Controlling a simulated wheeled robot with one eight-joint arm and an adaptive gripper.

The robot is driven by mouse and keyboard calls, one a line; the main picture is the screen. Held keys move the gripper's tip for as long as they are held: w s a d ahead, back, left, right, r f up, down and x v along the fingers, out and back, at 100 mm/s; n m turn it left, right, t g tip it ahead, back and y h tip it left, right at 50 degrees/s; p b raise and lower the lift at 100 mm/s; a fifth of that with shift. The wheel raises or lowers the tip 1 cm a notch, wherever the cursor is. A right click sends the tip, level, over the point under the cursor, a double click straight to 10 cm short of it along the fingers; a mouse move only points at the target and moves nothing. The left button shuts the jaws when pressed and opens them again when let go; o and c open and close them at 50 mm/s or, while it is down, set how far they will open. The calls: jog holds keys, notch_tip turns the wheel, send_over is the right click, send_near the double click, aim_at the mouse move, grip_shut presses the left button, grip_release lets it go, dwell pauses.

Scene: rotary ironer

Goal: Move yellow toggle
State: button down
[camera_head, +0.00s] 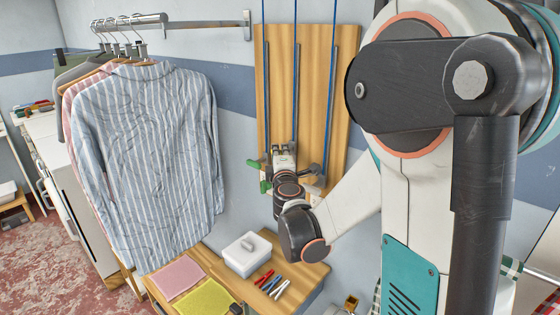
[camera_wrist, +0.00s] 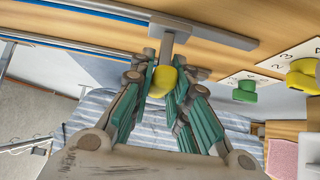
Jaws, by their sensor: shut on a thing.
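In the wrist view, a yellow toggle (camera_wrist: 160,82) sits at the end of a short grey stem (camera_wrist: 174,47) that reaches a grey rail on the wooden panel (camera_wrist: 262,20). My gripper (camera_wrist: 166,86) has its teal-padded fingers on both sides of the yellow toggle, closed on it. The finger pads partly cover its sides. In the head view, my gripper (camera_head: 284,158) is in front of the wooden panel (camera_head: 345,100); the yellow toggle cannot be made out there.
Beside the held toggle are a green knob (camera_wrist: 244,91) and another yellow knob (camera_wrist: 302,76), each by a numbered white plate. A striped shirt (camera_head: 148,150) hangs to the left. Below, a white box (camera_head: 250,257) and folded cloths (camera_head: 205,299) lie on a wooden table.

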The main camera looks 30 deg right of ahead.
notch_tip(320, 180, up, 27)
jog(key=p, duration=1.5)
jog(key=shift+f, duration=0.15)
jog(key=shift+w+p, duration=0.15)
jog(key=shift+p, duration=0.15)
jog(key=c, duration=1.5)
grip_release()
jog(key=shift+v, duration=3.9)
